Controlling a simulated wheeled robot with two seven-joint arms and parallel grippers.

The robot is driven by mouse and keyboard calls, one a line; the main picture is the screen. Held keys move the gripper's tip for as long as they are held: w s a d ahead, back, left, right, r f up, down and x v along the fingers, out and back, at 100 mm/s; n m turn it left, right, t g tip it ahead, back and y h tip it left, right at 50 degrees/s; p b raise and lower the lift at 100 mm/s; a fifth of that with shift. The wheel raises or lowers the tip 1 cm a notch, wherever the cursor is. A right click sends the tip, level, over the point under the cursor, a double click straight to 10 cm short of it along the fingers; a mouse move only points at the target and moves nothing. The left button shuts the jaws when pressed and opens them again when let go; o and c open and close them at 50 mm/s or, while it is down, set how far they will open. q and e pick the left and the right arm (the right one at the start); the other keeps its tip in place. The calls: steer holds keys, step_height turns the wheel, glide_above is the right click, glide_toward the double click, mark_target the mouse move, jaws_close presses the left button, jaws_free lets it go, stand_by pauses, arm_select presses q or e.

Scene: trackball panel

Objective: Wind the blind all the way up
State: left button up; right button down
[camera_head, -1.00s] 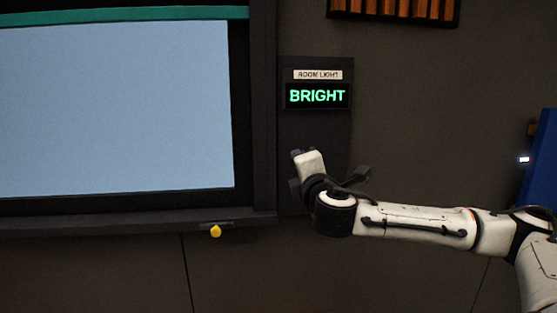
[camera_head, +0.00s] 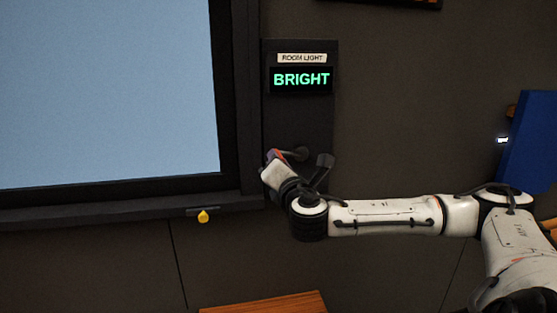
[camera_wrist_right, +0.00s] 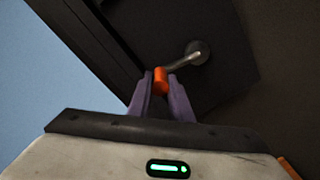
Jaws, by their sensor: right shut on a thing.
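The crank's orange handle (camera_wrist_right: 160,80) is between the two purple fingers of my right gripper (camera_wrist_right: 161,84) in the wrist view, and the fingers are shut on it. A metal crank arm (camera_wrist_right: 184,61) runs from the handle up and right to a round hub (camera_wrist_right: 201,50) on the dark wall panel. In the head view my right gripper (camera_head: 274,156) is at the lower part of that panel, left of the hub (camera_head: 297,154), and my own wrist partly hides it. The window (camera_head: 110,90) shows plain light blue; no blind is visible in it now. My left gripper is not in view.
A display reading BRIGHT (camera_head: 301,80) sits under a ROOM LIGHT label (camera_head: 302,58). A wooden surface (camera_head: 265,303) shows at the bottom, and a blue panel (camera_head: 528,155) stands at right.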

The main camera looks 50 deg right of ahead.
steer(key=c, duration=1.6)
jaws_free()
steer(key=shift+s, duration=0.1)
steer(key=v, duration=1)
steer(key=shift+a+b, duration=0.1)
steer(key=shift+b, duration=0.2)
steer(key=shift+f, duration=0.15)
